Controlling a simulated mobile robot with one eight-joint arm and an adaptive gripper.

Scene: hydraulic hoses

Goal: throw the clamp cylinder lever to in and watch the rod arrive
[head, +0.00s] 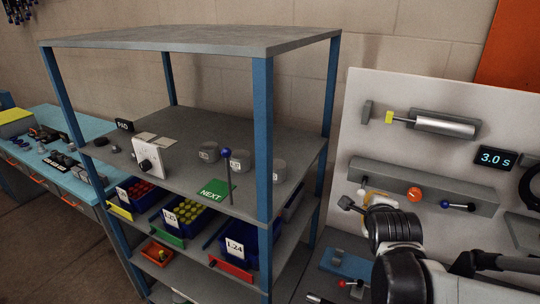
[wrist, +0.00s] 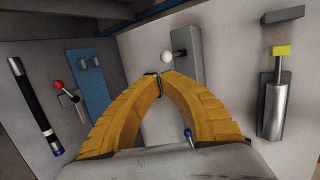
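A silver cylinder (head: 445,125) is mounted on the pale panel. Its rod ends in a yellow tip (head: 389,117), with a gap between the tip and a grey stop block (head: 366,111); the wrist view also shows the cylinder (wrist: 270,108), the yellow tip (wrist: 281,50) and the block (wrist: 283,15). A white-ball lever (wrist: 166,57) is just beyond my gripper (wrist: 160,76), whose yellow fingers meet at the tips with nothing visible between them. A blue-ball lever (head: 444,204) points left on the grey valve bar. I cannot tell from any label which lever is the clamp's.
A display (head: 496,158) reads 3.0 s. An orange knob (head: 414,194) is on the bar. A red-ball lever (wrist: 58,85) and a blue plate (wrist: 92,82) are at left in the wrist view. A shelf rack (head: 263,140) with bins stands left of the panel.

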